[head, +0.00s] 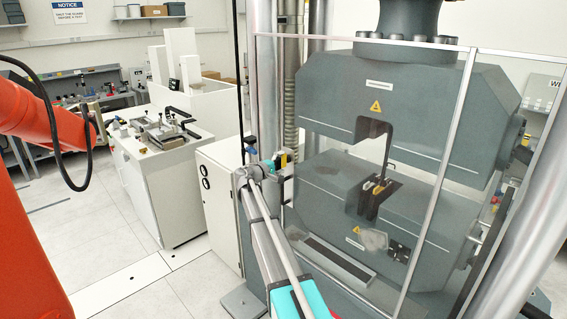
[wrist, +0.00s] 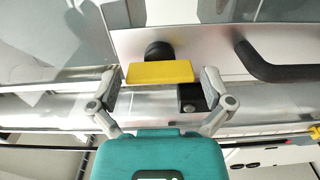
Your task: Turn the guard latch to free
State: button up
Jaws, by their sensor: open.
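The guard latch is a yellow bar (wrist: 160,73) on a black round pivot, in the middle of the wrist view. The bar lies crosswise in that view. It also shows as a small yellow patch (head: 282,161) at the guard door's left edge in the head view. My gripper (wrist: 159,82) is open, one finger on each side of the latch, with a small gap at each end. In the head view my gripper (head: 268,171) is at the door's edge, partly merged with the latch parts. A black block (wrist: 191,97) sits beside the latch, near the right finger.
A black door handle (wrist: 290,66) is right of the latch in the wrist view. The clear guard door (head: 440,160) with its metal frame stands before the grey testing machine (head: 425,100). A white cabinet (head: 218,200) is left of the door. Open floor (head: 120,240) lies further left.

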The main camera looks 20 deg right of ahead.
jog(key=v, duration=1.1)
dwell(0.3)
jog(key=s+a+f+m+g+y+b, duration=0.2)
jog(key=s+f+y+b, duration=0.15)
jog(key=s+f, duration=0.6)
jog(key=s+a+f+m+g+y+b, duration=0.1)
jog(key=s+a+f+g+y+b, duration=0.1)
jog(key=s+f+y, duration=0.55)
jog(key=s+a+f+y+b, duration=0.1)
jog(key=s+a+f+y, duration=0.1)
jog(key=s, duration=0.4)
jog(key=s+a+f+g+y+b, duration=0.1)
jog(key=s+a+f+y, duration=0.1)
jog(key=s+a+f, duration=0.3)
jog(key=s+a+f+g+y+b, duration=0.1)
jog(key=s+a+f, duration=0.3)
jog(key=s, duration=0.5)
jog(key=shift+s+a+m+y+b, duration=0.15)
jog(key=shift+a+m+y+b, duration=0.3)
jog(key=shift+a, duration=0.35)
